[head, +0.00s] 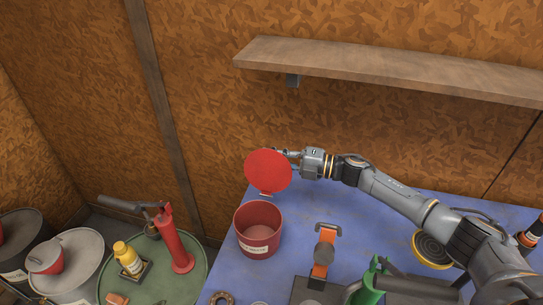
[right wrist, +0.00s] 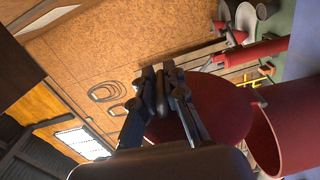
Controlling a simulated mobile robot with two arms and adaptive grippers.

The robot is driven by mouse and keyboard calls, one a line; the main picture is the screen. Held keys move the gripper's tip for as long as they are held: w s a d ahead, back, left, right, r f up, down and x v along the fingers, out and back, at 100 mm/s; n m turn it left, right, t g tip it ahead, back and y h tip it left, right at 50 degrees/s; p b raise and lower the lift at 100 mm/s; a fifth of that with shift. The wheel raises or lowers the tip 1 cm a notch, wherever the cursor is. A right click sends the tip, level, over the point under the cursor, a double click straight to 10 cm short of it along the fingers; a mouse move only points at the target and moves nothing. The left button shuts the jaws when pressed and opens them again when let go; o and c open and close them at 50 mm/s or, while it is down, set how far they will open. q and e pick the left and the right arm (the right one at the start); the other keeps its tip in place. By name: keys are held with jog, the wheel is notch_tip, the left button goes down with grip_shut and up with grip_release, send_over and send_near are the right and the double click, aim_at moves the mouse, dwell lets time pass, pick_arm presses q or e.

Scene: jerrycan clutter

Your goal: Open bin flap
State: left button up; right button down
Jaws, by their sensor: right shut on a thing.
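The red bin (head: 257,232) stands on the left part of the blue table, and its round opening is uncovered. Its red flap (head: 268,171) is raised above the back of the rim. My right gripper (head: 281,153) is at the flap's upper edge, shut on it. In the right wrist view, the two dark fingers (right wrist: 163,80) reach forward, with the flap (right wrist: 215,110) right beside them and the bin (right wrist: 290,125) at the right. The exact contact is hard to see. My left gripper does not show.
An orange tool (head: 324,255) stands on the blue table (head: 385,225), right of the bin. A green can (head: 370,280) and a yellow-rimmed round item (head: 432,250) are farther right. A wooden shelf (head: 390,72) hangs above. Barrels with a red pump (head: 175,243) stand at the left.

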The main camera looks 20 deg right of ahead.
jog(key=shift+f, duration=0.15)
jog(key=c, duration=1.4)
grip_release()
jog(key=shift+d, duration=0.1)
jog(key=shift+s+d, duration=0.1)
jog(key=v, duration=1.1)
jog(key=shift+s+d, duration=0.25)
jog(key=shift+d, duration=0.05)
